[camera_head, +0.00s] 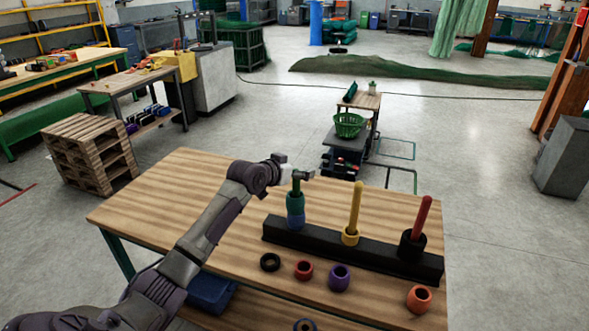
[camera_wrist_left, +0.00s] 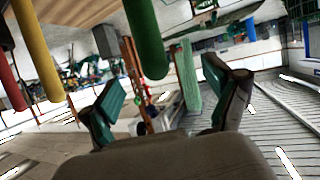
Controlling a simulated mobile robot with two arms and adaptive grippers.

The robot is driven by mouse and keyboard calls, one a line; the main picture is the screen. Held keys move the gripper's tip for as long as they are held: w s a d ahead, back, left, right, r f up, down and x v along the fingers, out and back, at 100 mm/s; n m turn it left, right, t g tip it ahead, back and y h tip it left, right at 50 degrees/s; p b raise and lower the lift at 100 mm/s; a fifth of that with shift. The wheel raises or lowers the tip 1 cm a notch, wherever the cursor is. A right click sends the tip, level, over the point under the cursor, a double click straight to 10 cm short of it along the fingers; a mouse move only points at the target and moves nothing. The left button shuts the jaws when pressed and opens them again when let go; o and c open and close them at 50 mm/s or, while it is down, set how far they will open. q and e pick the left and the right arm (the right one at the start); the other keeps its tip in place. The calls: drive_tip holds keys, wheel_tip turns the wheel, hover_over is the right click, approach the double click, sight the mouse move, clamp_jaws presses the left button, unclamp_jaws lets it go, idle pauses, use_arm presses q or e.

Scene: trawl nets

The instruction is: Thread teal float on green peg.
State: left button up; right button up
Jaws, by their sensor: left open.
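The green peg (camera_head: 296,186) stands at the left end of a black rail (camera_head: 335,250) on the wooden table. The teal float (camera_head: 295,203) is around the green peg, resting on a blue float (camera_head: 296,220) at its foot. My left gripper (camera_head: 295,168) is at the top of the green peg, above the teal float and apart from it. In the left wrist view, its two fingers (camera_wrist_left: 168,108) are spread with nothing between them, and the tip of the green peg (camera_wrist_left: 147,40) shows just beyond. The teal float is outside that view. My right gripper is not in view.
A yellow peg (camera_head: 355,208) with a yellow float and a red peg (camera_head: 421,217) with a black float stand to the right. Loose black (camera_head: 270,262), red (camera_head: 304,269), purple (camera_head: 339,277) and orange (camera_head: 419,298) floats lie in front. The table's left part is clear.

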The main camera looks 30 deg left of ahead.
use_arm(q)
drive_tip(key=v, duration=1.2)
drive_tip(key=shift+f, duration=0.1)
idle(0.5)
